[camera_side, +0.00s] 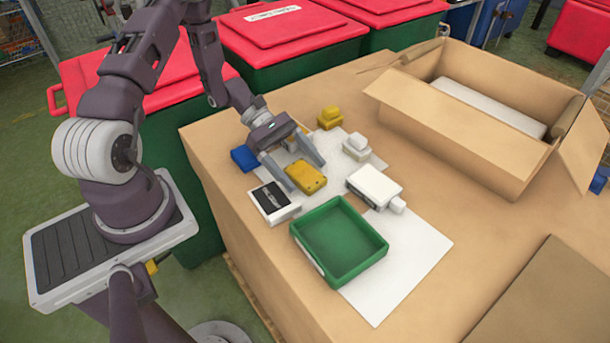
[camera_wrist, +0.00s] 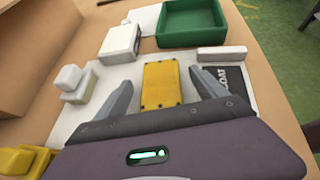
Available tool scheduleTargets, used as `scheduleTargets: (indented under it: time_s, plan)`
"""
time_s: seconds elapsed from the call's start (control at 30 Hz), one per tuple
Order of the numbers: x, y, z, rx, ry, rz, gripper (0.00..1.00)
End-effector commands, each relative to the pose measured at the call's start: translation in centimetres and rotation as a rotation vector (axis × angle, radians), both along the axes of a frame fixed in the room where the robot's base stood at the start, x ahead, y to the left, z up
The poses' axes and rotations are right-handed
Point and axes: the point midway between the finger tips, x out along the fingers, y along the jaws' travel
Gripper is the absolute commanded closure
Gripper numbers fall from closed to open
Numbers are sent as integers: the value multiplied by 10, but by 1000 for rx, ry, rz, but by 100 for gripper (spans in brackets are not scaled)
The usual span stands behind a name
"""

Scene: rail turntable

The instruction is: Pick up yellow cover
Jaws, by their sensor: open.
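The yellow cover (camera_side: 306,177) is a flat yellow plate with small dark holes near its corners. It lies on the white sheet on the cardboard surface. In the wrist view the cover (camera_wrist: 161,86) sits between the two fingers, with a gap on each side. My gripper (camera_side: 303,180) is open, its fingers reaching down on either side of the cover. The gripper (camera_wrist: 163,92) holds nothing. The cover's near end in the wrist view is partly hidden by my gripper body.
A green tray (camera_side: 340,238), a black-and-white box (camera_side: 273,203) and a white box (camera_side: 374,187) stand close by. A blue block (camera_side: 244,158), a white stacked piece (camera_side: 356,147) and a yellow piece (camera_side: 330,118) lie around. An open cardboard box (camera_side: 470,140) stands at back right.

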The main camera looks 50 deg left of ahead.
Motion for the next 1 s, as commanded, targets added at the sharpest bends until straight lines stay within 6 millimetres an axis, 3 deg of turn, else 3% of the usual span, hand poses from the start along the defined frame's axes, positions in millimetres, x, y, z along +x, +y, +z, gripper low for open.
scheduleTargets:
  time_s: [0.1,0.5,0.83,1.0]
  plan:
    - [0,0,0,0,-1,0,19]
    - [0,1,0,1,-1,0,97]
    - [0,1,7,2,-3,-1,100]
    - [1,1,41,3,-6,-1,100]
